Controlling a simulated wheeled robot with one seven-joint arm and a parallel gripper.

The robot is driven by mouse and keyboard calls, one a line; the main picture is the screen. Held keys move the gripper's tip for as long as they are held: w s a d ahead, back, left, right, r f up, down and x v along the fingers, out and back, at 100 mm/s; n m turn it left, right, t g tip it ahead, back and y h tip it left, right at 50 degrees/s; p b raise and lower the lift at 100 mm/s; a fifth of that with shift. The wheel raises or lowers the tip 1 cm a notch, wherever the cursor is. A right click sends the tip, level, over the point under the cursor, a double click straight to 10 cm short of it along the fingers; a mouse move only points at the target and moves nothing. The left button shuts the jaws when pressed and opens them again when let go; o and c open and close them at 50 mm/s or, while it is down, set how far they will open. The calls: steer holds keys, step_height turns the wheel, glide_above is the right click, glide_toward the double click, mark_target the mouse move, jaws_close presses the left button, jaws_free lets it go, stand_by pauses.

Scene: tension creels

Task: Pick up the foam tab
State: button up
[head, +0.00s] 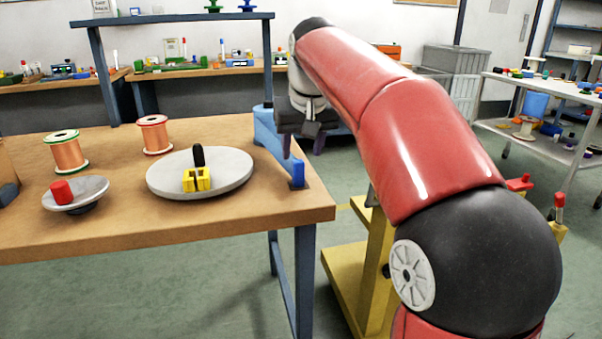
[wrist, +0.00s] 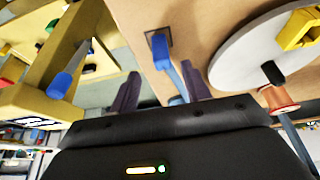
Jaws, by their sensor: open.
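I cannot tell for sure which piece is the foam tab. A yellow slotted block (head: 196,180) sits on a round grey plate (head: 160,184) on the workbench, with a small black upright piece (head: 198,156) just behind it. The yellow block also shows at the upper right corner of the wrist view (wrist: 300,28), with the black piece (wrist: 272,72) near it. My gripper (head: 303,144) is open over the bench's right end, to the right of the plate and apart from it. Its two dark fingers show in the wrist view (wrist: 160,92) with nothing held between them.
A blue bracket (head: 272,140) stands at the bench's right end, close to my gripper. Two copper spools (head: 68,155) and a small dish (head: 88,198) holding a red cylinder (head: 62,191) are to the left. A yellow stand (head: 368,265) is on the floor right of the bench.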

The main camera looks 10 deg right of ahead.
mark_target(299, 162)
steer(key=x, duration=0.4)
steer(key=shift+a+f, duration=0.15)
steer(key=shift+f, duration=0.2)
jaws_close()
steer(key=shift+r, duration=0.15)
